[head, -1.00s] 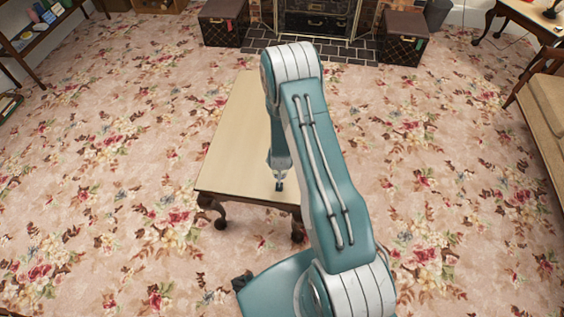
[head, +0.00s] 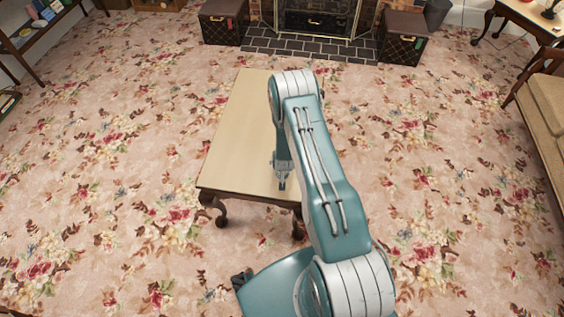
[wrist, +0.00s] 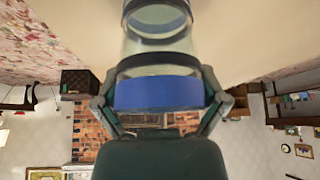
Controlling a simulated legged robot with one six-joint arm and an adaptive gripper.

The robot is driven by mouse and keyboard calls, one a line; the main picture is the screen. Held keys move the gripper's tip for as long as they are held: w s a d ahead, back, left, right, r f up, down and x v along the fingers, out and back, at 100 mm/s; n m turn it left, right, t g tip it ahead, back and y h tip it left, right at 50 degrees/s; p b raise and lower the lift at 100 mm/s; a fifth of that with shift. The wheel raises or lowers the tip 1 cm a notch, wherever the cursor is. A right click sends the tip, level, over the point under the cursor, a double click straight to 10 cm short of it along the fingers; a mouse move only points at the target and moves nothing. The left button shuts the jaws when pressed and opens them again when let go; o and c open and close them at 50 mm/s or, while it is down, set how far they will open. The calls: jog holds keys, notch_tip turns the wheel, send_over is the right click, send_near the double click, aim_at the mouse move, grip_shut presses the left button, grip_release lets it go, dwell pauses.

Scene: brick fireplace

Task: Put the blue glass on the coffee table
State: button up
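The blue glass (wrist: 160,92) is between the two fingers of my gripper (wrist: 160,80) in the wrist view. It has a solid blue band and a clear part reaching up the picture. Both fingers sit against its sides, so the gripper looks shut on it. The wrist picture is upside down, with the pale tabletop at its top. In the head view my gripper (head: 282,182) points down at the near end of the coffee table (head: 238,140). The glass is too small there to make out, and I cannot tell whether it touches the tabletop.
The tabletop's left and far parts look bare; my arm hides its right side. Flowered carpet (head: 110,150) around the table is clear. Dark trunks (head: 222,22) (head: 402,38) flank the fireplace (head: 315,22). A sofa (head: 548,100) stands at the right.

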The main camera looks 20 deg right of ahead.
jog(key=shift+d, duration=0.25)
jog(key=s+a+r+n+y, duration=0.1)
jog(key=s+a+r, duration=0.2)
jog(key=r, duration=1)
jog(key=s+a+r+n, duration=0.1)
jog(key=s+a+r, duration=0.15)
jog(key=r, duration=1.15)
jog(key=s+a+r+y, duration=0.15)
jog(key=a+r, duration=0.25)
jog(key=r, duration=0.9)
jog(key=s+a+r+n, duration=0.1)
jog(key=s+r, duration=0.6)
jog(key=s, duration=0.4)
jog(key=s+a+r+n, duration=0.1)
jog(key=s+r, duration=0.7)
jog(key=s, duration=0.2)
jog(key=shift+s+a+n, duration=0.3)
jog(key=shift+s+a, duration=0.1)
